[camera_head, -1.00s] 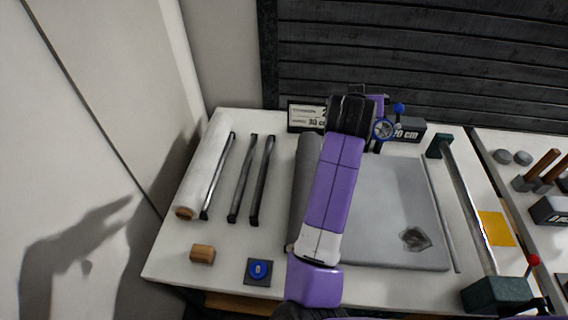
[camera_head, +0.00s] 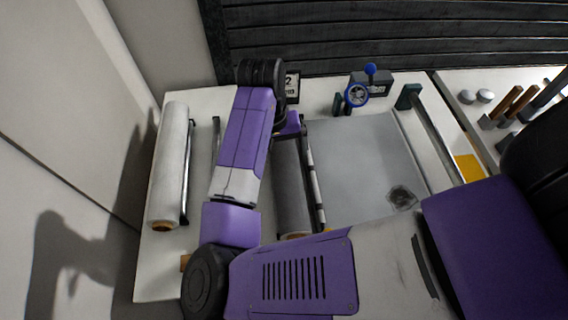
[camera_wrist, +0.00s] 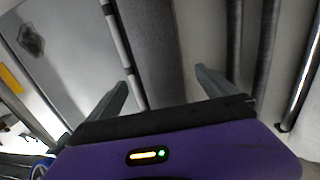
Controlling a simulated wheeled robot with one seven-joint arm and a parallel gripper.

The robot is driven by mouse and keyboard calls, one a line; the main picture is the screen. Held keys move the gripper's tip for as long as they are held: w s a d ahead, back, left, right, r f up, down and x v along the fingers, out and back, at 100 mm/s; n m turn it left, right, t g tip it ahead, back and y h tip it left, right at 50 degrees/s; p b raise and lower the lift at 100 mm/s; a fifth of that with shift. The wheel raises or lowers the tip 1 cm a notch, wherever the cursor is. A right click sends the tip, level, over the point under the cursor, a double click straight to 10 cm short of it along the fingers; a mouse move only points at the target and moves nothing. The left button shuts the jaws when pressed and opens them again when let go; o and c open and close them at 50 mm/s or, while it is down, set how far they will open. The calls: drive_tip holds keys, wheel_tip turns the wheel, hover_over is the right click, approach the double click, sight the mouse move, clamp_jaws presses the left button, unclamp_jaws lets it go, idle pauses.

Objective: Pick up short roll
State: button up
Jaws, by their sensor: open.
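A dark grey roll (camera_head: 291,190) lies lengthwise on the white table, partly hidden by my arm in the head view. A white roll (camera_head: 171,175) with a brown core end lies to its left. I cannot tell for certain which one is the short roll. In the wrist view my gripper (camera_wrist: 162,92) is open, its two fingers on either side of the grey roll (camera_wrist: 156,45). The jaws hold nothing. Whether the fingers touch the roll is unclear. In the head view my arm hides the fingertips.
Dark rods (camera_wrist: 267,45) lie beside the grey roll. A black-and-white segmented rod (camera_head: 315,180) lies close on its other side. A grey mat (camera_head: 360,155) and a device with a blue wheel (camera_head: 357,95) are to the right. A dark slatted wall stands behind.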

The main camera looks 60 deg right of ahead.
sight(284, 158)
drive_tip(key=shift+s+d+f+p, duration=0.15)
drive_tip(key=shift+f+p, duration=0.1)
drive_tip(key=shift+f, duration=0.8)
drive_tip(key=shift+d+f+p, duration=0.1)
drive_tip(key=shift+f+p, duration=0.1)
drive_tip(key=shift+f, duration=0.8)
drive_tip(key=shift+s+d+f+p, duration=0.15)
drive_tip(key=shift+f+p, duration=0.1)
drive_tip(key=shift+f, duration=0.8)
drive_tip(key=c, duration=2)
drive_tip(key=shift+r, duration=0.2)
